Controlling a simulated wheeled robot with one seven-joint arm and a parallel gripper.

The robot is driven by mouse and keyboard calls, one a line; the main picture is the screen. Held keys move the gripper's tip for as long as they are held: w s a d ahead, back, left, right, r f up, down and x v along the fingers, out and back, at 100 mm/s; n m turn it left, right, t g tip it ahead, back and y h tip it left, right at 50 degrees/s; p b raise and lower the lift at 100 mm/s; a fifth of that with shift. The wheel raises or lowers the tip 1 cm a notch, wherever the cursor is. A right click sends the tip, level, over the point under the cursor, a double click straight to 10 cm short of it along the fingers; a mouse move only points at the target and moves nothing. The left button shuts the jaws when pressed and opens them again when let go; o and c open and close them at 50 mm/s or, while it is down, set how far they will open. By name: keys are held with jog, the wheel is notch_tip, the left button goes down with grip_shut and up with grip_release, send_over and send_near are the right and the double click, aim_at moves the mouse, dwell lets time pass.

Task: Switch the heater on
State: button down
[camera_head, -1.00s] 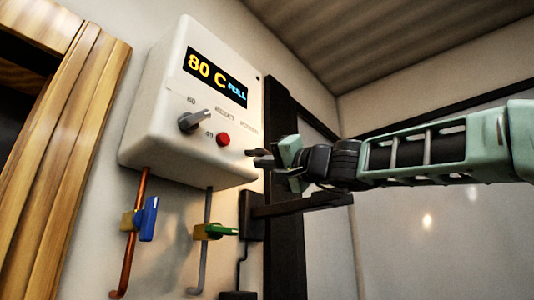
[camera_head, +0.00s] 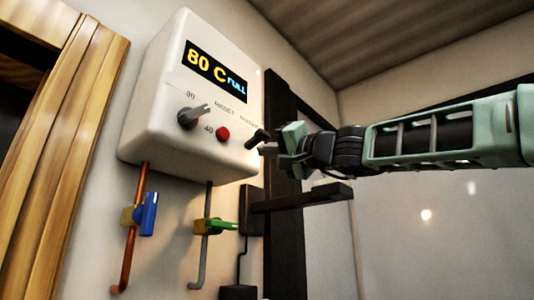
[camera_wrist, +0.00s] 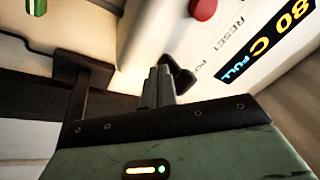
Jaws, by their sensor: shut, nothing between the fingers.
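The heater (camera_head: 155,120) is a white box on the wall at the left of the head view. Its lit display (camera_head: 217,73) reads "80 C FULL". A black switch (camera_head: 258,137) stands out near its right edge, by the POWER label. It also shows in the wrist view (camera_wrist: 182,75), tilted, right beside my fingertips. My gripper (camera_head: 268,149) is shut and empty at the switch; its fingers show in the wrist view (camera_wrist: 158,86). I cannot tell whether the fingers touch the switch.
A grey knob (camera_head: 193,117) and a red RESET button (camera_head: 222,134) sit left of the switch. Below are a copper pipe with a blue valve handle (camera_head: 149,213) and a grey pipe with a green one (camera_head: 221,224). A dark bracket (camera_head: 300,199) juts out under my gripper.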

jog(key=s+d+b, duration=0.5)
jog(key=d, duration=0.2)
jog(key=shift+s+f, duration=0.25)
jog(key=shift+f, duration=0.15)
dwell(0.4)
dwell(0.5)
